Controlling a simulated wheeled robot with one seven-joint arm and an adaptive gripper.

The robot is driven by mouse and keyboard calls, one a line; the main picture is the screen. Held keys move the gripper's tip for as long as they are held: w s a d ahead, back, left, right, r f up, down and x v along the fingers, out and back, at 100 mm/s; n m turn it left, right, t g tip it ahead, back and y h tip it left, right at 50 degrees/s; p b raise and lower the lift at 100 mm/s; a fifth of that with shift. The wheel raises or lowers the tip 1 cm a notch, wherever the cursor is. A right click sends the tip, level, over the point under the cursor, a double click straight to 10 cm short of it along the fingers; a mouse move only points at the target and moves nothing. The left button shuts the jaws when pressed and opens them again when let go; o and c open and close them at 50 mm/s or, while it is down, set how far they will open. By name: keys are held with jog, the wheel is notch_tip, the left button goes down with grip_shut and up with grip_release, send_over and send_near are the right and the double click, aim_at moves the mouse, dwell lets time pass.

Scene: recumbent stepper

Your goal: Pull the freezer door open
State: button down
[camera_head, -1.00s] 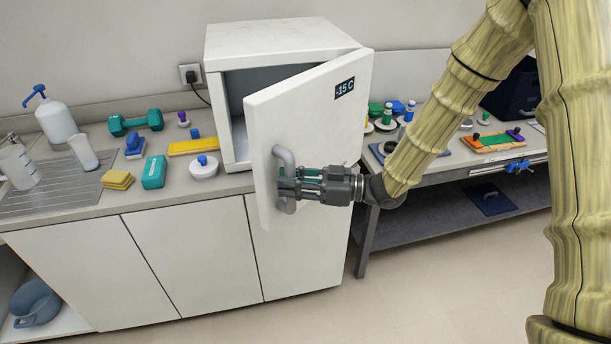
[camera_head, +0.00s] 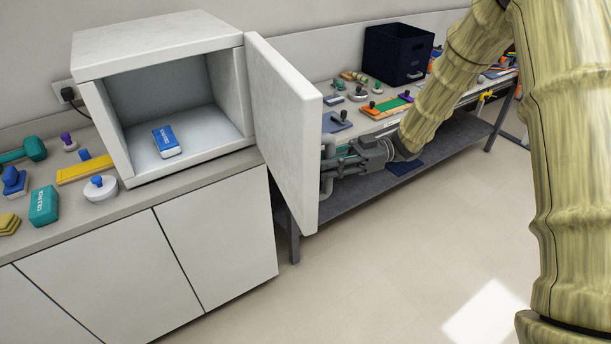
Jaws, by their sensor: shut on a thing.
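The white freezer (camera_head: 160,40) stands on the counter with its door (camera_head: 283,130) swung wide open, hinged on its right side. The door stands out toward me, and I see its inner face and free edge. A grey curved handle (camera_head: 327,178) is on the door's outer face, mostly hidden behind the door edge. My gripper (camera_head: 340,162) is shut on this handle from the right; its fingertips are partly hidden by the door. Inside the freezer a blue and white box (camera_head: 166,141) lies on the floor of the compartment.
The counter (camera_head: 135,207) left of the freezer holds a teal dumbbell (camera_head: 24,150), a teal box (camera_head: 43,206), a yellow sponge (camera_head: 8,224) and a white round pot (camera_head: 100,189). A side table with a dark bin (camera_head: 397,54) stands behind the door. The floor (camera_head: 400,255) in front is clear.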

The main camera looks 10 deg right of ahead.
jog(key=w+d, duration=0.3)
jog(key=d, duration=0.3)
jog(key=shift+w, duration=0.4)
jog(key=shift+d+f, duration=0.1)
jog(key=c, duration=1.7)
grip_release()
jog(key=shift+o, duration=0.8)
jog(key=shift+s+d, duration=0.15)
jog(key=shift+d, duration=0.05)
jog(key=shift+a, duration=0.25)
jog(key=v, duration=1.2)
